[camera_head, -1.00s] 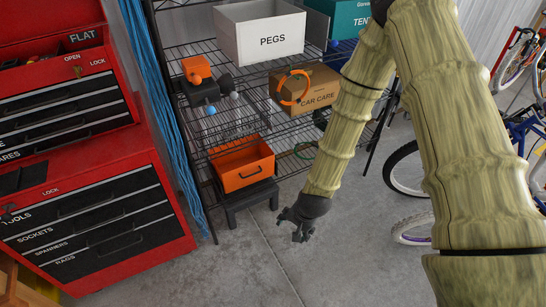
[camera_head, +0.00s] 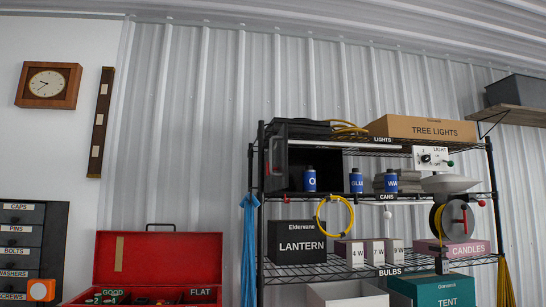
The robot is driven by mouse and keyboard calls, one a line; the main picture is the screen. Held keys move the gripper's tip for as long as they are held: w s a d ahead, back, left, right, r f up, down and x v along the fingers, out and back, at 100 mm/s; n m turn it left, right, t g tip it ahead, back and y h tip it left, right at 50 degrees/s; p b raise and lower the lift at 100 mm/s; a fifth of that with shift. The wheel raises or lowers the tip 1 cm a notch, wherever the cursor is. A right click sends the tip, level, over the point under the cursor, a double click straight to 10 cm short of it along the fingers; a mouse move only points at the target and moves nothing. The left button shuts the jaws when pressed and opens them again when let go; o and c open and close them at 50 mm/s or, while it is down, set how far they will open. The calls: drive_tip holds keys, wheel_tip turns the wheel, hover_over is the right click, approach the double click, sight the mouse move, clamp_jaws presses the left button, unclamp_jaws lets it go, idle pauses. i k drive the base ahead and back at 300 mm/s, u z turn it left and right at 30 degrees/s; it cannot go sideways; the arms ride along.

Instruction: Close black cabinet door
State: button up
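A black box-like cabinet (camera_head: 325,160) stands on an upper shelf of the wire rack. A dark panel (camera_head: 277,162) stands at its left side, edge-on towards me, and looks like its door swung open; a small reddish spot shows near its lower end. A blue can (camera_head: 310,180) marked "O" stands in front of the dark opening. The cabinet's inside is too dark to make out. My gripper and arm are not in view.
A red toolbox (camera_head: 158,258) and dark labelled drawers (camera_head: 22,240) stand further left.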

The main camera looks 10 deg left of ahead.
sight(279, 147)
drive_tip(key=u, duration=0.3)
drive_tip(key=i, duration=1.75)
drive_tip(key=z, duration=2.35)
drive_tip(key=k, duration=1.8)
drive_tip(key=u, duration=0.1)
